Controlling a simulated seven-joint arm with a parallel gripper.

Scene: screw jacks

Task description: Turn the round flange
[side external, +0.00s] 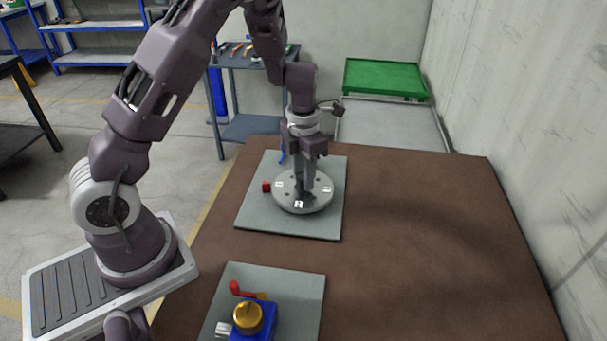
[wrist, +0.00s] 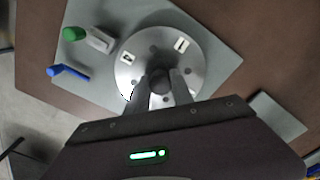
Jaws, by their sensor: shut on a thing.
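The round flange (side external: 299,205) is a silver disc with small holes and white square labels, lying on a grey mat (side external: 257,219) on the brown table. It also shows in the wrist view (wrist: 201,56), with a dark round hub (wrist: 160,82) at its middle. My gripper (side external: 306,188) points straight down over the flange. In the wrist view my gripper's fingers (wrist: 162,88) are shut on the hub, one on each side. The fingers hide part of the flange's near side.
A red block (side external: 266,187) sits beside the flange. The wrist view shows a green-capped part (wrist: 76,34) and a blue handle (wrist: 68,72) near it. A blue device with a gold knob (side external: 248,317) stands on a nearer mat (side external: 297,287). The table's right side is clear.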

